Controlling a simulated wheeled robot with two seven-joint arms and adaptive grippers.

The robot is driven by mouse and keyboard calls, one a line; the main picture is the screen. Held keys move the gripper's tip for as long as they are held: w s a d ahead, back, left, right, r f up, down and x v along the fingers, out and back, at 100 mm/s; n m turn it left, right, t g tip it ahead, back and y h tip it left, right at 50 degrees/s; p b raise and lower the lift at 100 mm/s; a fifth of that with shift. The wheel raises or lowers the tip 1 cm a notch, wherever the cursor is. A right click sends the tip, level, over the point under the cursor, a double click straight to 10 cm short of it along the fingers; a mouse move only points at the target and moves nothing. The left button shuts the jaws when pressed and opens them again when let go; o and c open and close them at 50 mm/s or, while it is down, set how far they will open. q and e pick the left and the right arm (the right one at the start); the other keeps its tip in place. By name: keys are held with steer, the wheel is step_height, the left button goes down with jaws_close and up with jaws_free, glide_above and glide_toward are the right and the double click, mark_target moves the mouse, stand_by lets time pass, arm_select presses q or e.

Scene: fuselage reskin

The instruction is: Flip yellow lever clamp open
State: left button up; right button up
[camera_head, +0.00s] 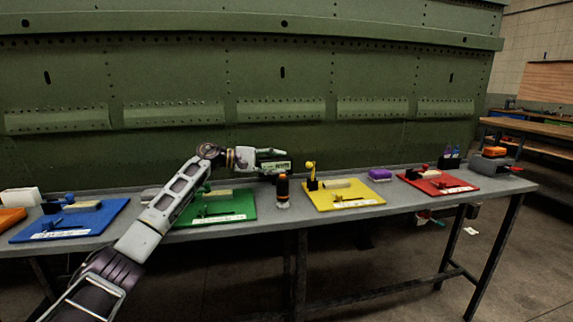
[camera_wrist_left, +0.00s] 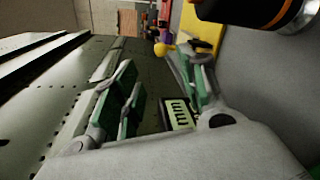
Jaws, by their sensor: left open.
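The yellow lever clamp (camera_head: 312,182) sits at the back left of a yellow board (camera_head: 350,202) on the bench. Its yellow ball knob (camera_head: 310,164) is at the top, above the dark clamp body. In the left wrist view the yellow knob (camera_wrist_left: 165,49) shows just beyond the fingertips, with part of the yellow board (camera_wrist_left: 203,24) behind it. My left gripper (camera_head: 287,160) is open and empty, to the left of the knob and at about its height. In the wrist view the green-padded fingers (camera_wrist_left: 160,66) are apart. The right gripper does not show.
A black and orange cylinder (camera_head: 283,190) stands on the bench between the green board (camera_head: 235,208) and the yellow board, close below my gripper. Blue (camera_head: 105,215) and red (camera_head: 455,183) boards lie farther out. The green fuselage panel (camera_head: 260,65) rises behind the bench.

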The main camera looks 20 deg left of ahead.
arm_select(q)
steer(key=shift+s+a+r, duration=0.1)
steer(key=shift+s+a, duration=0.3)
steer(key=shift+a, duration=0.1)
stand_by(0.3)
step_height(320, 180, up, 10)
steer(key=p, duration=0.9)
steer(key=shift+p, duration=0.3)
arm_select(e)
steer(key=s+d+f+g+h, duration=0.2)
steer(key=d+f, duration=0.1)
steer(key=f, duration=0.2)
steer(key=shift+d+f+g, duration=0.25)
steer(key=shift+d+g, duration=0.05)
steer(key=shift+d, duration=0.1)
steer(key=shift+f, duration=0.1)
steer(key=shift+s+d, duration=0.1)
